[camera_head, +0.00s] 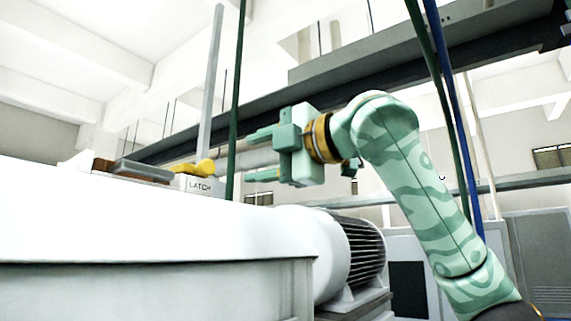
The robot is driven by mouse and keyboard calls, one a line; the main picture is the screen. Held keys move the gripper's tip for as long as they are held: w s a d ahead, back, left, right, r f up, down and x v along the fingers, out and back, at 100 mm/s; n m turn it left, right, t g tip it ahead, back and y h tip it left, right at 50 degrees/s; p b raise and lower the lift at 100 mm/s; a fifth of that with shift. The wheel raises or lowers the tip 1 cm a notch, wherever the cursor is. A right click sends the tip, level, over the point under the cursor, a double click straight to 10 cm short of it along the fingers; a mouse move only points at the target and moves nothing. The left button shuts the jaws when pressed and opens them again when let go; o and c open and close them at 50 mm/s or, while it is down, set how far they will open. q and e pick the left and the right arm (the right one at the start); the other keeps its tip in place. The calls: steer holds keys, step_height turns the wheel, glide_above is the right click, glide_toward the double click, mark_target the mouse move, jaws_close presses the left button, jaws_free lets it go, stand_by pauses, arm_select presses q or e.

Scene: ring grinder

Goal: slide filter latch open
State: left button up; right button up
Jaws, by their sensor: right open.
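The filter latch (194,168) is a yellow handle on top of the white machine, towards the left of the head view. A small white block marked "LATCH" (200,185) sits just below it. My right gripper (249,157) is open and empty, with its two green fingers pointing left towards the latch. It is to the right of the latch, with a visible gap in the picture; the exact depth between them is hard to tell. My left gripper is not in view.
A grey flat plate (145,171) lies left of the latch on the white machine housing (150,225). A dark green vertical cable (235,95) crosses the view between latch and gripper. A finned motor (362,250) stands below my right arm.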

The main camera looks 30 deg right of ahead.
steer(key=b+v, duration=0.1)
steer(key=v, duration=0.4)
steer(key=shift+s+d, duration=0.1)
steer(key=shift+s, duration=0.15)
